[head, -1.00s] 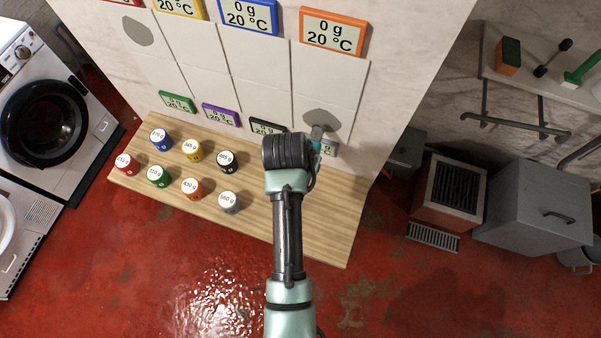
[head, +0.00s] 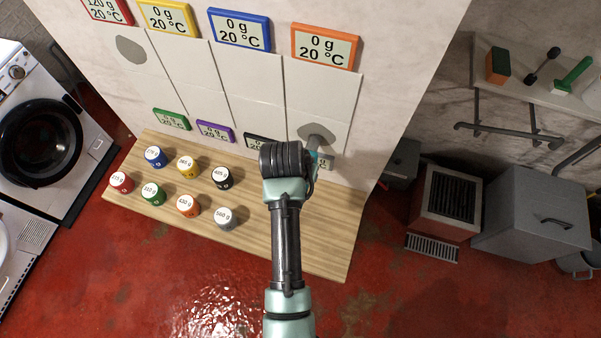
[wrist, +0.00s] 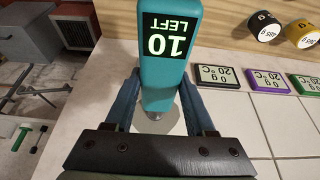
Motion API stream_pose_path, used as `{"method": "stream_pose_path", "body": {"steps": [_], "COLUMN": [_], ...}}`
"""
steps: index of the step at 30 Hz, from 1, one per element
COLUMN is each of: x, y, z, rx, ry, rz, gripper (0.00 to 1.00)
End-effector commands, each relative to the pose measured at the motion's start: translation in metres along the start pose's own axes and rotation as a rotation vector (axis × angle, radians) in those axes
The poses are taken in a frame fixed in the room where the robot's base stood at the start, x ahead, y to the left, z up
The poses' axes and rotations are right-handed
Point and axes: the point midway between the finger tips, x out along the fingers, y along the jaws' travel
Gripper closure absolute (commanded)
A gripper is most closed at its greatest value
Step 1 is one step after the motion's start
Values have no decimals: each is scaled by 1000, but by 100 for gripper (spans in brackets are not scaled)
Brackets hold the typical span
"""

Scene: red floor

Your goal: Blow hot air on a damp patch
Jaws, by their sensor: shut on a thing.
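My gripper (wrist: 161,82) is shut on a teal hand-held blower (wrist: 171,75), whose display reads "10 LEFT" upside down in the wrist view. In the head view my wrist hides most of the blower, and a grey nozzle (head: 322,138) shows in front of a grey damp patch (head: 314,130) on the right-hand wall tile. The patch also shows beneath the blower in the wrist view (wrist: 169,124). I cannot tell whether nozzle and tile touch. A second grey patch (head: 131,49) is on the far-left tile.
Framed displays line the wall, including an orange one (head: 325,46) reading 0 g, 20 °C. A grey box (head: 530,212) and a heater (head: 447,200) stand right.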

Motion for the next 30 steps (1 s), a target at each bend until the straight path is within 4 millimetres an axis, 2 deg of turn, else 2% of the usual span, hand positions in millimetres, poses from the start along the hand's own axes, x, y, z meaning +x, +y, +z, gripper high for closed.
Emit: {"method": "stream_pose_path", "body": {"steps": [13,30], "x": [3,2], "y": [0,0], "z": [-10,-10], "rx": [0,0], "ry": [3,4], "rz": [-1,-1], "gripper": [94,94]}}
